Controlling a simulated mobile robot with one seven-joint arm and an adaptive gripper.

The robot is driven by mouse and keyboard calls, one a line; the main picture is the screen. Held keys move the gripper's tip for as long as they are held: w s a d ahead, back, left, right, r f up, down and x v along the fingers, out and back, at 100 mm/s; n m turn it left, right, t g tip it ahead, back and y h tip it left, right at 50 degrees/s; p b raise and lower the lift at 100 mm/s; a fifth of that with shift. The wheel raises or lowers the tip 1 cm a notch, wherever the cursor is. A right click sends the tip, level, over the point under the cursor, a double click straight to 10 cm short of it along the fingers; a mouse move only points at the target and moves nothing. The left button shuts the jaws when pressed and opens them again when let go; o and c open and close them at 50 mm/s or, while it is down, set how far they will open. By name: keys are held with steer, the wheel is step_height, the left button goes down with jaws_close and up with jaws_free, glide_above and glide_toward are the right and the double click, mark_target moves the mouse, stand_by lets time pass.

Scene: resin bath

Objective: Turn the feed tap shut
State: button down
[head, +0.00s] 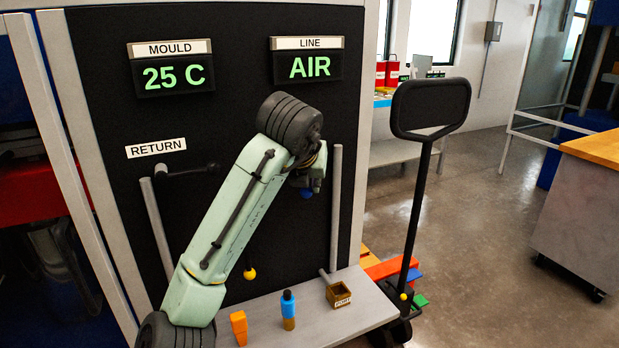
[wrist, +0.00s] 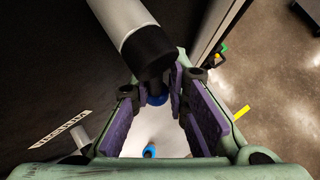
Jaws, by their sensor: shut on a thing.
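The feed tap is mostly hidden behind my arm in the head view, near the top of the right-hand grey pipe (head: 335,215). A blue knob (head: 306,194) shows just below my gripper (head: 312,178). In the wrist view, a thick grey and black cylindrical part (wrist: 148,50) reaches down between the purple pads of my gripper (wrist: 165,115), with the blue knob (wrist: 157,99) at its lower end. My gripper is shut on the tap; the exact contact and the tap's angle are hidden.
A RETURN label (head: 156,148) and a black lever (head: 190,169) are at left on the dark panel. A black-handled trolley (head: 423,180) stands close on the right.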

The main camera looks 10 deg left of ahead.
steer(key=shift+s+a, duration=0.1)
steer(key=shift+a, duration=0.25)
steer(key=c, duration=1.7)
jaws_free()
steer(key=shift+a, duration=0.15)
steer(key=shift+d, duration=0.2)
steer(key=shift+s, duration=0.1)
steer(key=shift+s+r, duration=0.2)
steer(key=shift+r, duration=0.1)
steer(key=v, duration=1.1)
steer(key=shift+s+d, duration=0.1)
